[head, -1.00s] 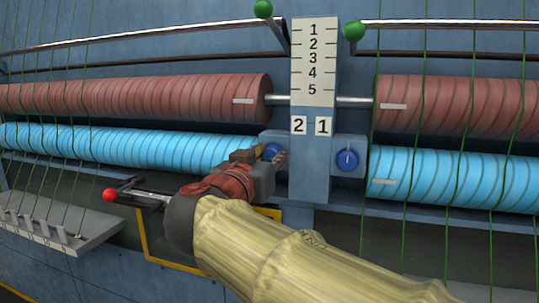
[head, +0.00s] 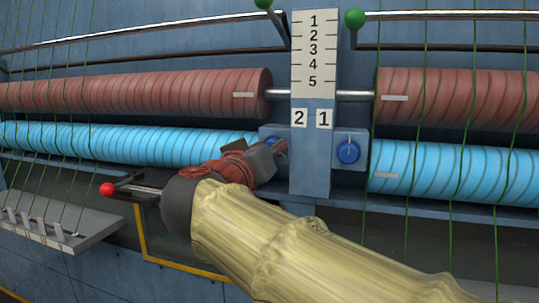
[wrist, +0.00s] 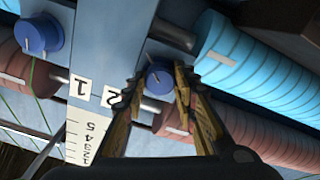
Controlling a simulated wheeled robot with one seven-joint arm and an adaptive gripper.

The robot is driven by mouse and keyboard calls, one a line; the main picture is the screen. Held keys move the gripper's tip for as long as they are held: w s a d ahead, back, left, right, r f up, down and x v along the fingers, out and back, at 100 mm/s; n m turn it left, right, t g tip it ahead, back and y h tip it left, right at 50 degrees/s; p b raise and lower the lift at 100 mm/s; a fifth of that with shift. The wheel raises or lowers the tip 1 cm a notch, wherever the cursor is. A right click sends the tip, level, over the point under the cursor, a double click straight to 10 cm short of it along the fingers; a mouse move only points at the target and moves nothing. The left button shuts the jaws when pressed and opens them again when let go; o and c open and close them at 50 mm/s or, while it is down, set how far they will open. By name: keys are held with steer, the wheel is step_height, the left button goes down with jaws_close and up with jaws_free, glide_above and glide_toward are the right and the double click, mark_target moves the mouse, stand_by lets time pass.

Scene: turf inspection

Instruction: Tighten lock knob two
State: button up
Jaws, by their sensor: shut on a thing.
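Lock knob two is a round blue knob on the blue plate left of the post, below the label 2 (head: 299,118). My gripper covers most of it in the head view; the wrist view shows the knob (wrist: 159,76) between the fingers. My gripper (wrist: 160,84) is shut on it, one finger at each side. In the head view my gripper (head: 274,150) reaches it from the lower left, rolled over. The other blue knob (head: 348,152), under the label 1 (head: 324,119), stands free with its white mark near upright.
Red rollers (head: 150,91) and blue rollers (head: 425,177) run to both sides of the numbered post (head: 314,50). Green threads hang in front at the right and left. A red-balled lever (head: 107,190) and a grey ledge (head: 50,235) lie at the lower left.

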steer(key=n+p, duration=0.2)
steer(key=n, duration=0.5)
steer(key=n+p, duration=0.2)
steer(key=n, duration=0.6)
steer(key=n+p, duration=0.3)
steer(key=n, duration=0.4)
steer(key=shift+r+n, duration=0.3)
steer(key=shift+r, duration=0.1)
steer(key=shift+n+p, duration=1.1)
steer(key=shift+n, duration=0.4)
steer(key=o, duration=0.8)
steer(key=shift+f, duration=0.1)
steer(key=o, duration=0.4)
steer(key=shift+f, duration=0.25)
steer(key=shift+c, duration=0.2)
steer(key=shift+s, duration=0.1)
